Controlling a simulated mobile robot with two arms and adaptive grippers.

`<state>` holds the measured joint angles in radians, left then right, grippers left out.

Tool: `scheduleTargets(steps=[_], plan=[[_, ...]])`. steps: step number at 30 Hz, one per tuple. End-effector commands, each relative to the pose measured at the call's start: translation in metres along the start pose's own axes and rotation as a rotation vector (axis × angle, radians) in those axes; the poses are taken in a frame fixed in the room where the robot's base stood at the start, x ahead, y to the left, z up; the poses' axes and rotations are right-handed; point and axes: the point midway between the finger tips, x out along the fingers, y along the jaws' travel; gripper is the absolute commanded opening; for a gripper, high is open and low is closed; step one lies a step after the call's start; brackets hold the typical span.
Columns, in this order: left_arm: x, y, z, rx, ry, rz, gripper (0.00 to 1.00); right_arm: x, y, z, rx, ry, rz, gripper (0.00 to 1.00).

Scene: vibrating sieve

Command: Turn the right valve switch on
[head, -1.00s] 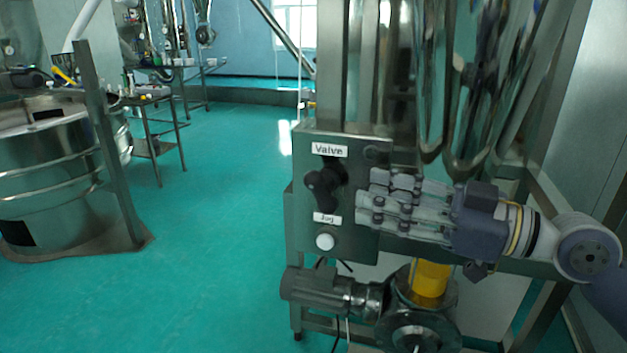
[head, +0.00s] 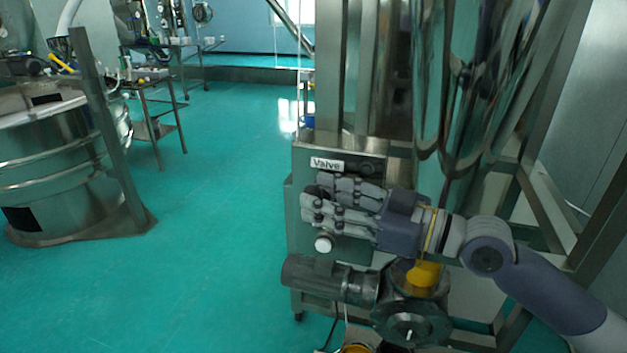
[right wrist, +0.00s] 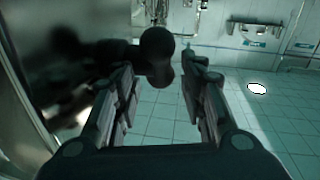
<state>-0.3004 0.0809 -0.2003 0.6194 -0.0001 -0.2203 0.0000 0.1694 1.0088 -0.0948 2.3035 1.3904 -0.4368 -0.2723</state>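The valve switch is a dark knob on the steel control panel (head: 366,165), below the white "Valve" label (head: 327,164). In the head view my right gripper (head: 315,193) covers most of the switch. In the right wrist view the dark switch (right wrist: 157,55) stands out from the panel, at the gap between the two fingertips. My right gripper (right wrist: 160,80) is open there, with the fingers apart on either side of the switch. I cannot tell whether either finger touches it. My left gripper is not in view.
A white button (head: 324,244) is on the panel below the gripper. A grey motor (head: 325,279) and a yellow pipe section (head: 423,274) sit lower down. A round steel sieve (head: 55,160) stands at the left. The green floor (head: 220,220) between is clear.

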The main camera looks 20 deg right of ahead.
Motion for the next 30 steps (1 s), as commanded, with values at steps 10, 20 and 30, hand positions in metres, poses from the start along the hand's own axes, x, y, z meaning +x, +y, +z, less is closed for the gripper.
scheduleTargets(steps=[10,20,30], plan=[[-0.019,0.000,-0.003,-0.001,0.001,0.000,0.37,0.024,0.001,-0.001,0.000,0.000,0.001,0.39],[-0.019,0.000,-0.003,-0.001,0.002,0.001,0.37,0.025,0.001,0.001,-0.001,-0.001,0.001,0.30],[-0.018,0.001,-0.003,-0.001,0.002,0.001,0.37,0.025,0.001,0.001,0.000,0.000,0.001,0.00]])
